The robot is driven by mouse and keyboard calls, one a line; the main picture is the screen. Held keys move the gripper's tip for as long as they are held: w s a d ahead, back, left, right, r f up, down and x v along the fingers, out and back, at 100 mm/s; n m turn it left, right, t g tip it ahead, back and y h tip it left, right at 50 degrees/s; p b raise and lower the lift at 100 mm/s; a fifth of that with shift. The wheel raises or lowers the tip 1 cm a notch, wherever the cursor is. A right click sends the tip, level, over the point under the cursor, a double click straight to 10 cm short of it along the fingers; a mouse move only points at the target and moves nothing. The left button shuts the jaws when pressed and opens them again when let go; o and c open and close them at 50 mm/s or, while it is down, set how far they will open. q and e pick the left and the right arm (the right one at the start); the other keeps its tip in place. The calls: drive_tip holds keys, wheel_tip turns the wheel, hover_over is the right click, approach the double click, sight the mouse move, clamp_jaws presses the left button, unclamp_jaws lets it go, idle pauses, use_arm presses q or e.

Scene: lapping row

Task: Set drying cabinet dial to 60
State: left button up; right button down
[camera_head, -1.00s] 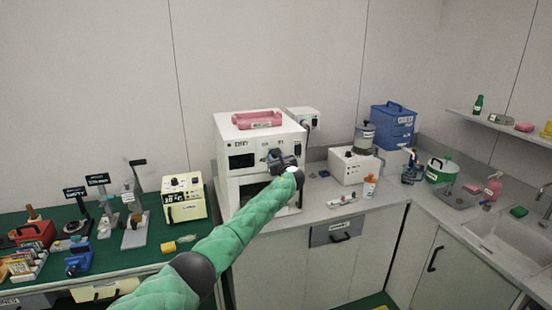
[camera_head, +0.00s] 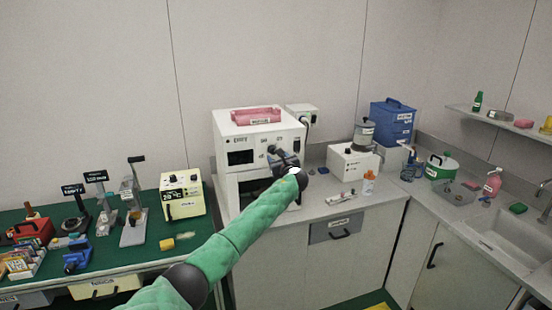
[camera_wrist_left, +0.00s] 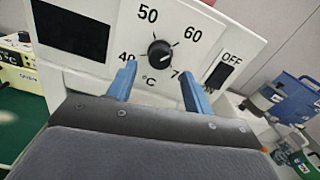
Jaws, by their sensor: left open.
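The white drying cabinet (camera_head: 229,128) stands on the counter in the head view, with my left gripper (camera_head: 276,152) in front of its upper right panel. In the left wrist view its black dial (camera_wrist_left: 160,52) sits among the printed marks 40, 50, 60 and 70, with °C below. I cannot clearly tell which mark the dial points to. My left gripper (camera_wrist_left: 157,82) is open, its blue fingers on either side just below the dial, with nothing held between them. In the head view the gripper hides the dial. My right gripper is not in view.
A black OFF switch (camera_wrist_left: 219,75) is right of the dial, and a dark display (camera_wrist_left: 70,29) is at left. A pink tray (camera_head: 256,116) lies on the cabinet. A cream instrument (camera_head: 183,197) stands left; a white machine (camera_head: 352,163) stands right.

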use_arm(q)
drive_tip(key=shift+b+v, duration=0.6)
drive_tip(key=shift+v, duration=1.6)
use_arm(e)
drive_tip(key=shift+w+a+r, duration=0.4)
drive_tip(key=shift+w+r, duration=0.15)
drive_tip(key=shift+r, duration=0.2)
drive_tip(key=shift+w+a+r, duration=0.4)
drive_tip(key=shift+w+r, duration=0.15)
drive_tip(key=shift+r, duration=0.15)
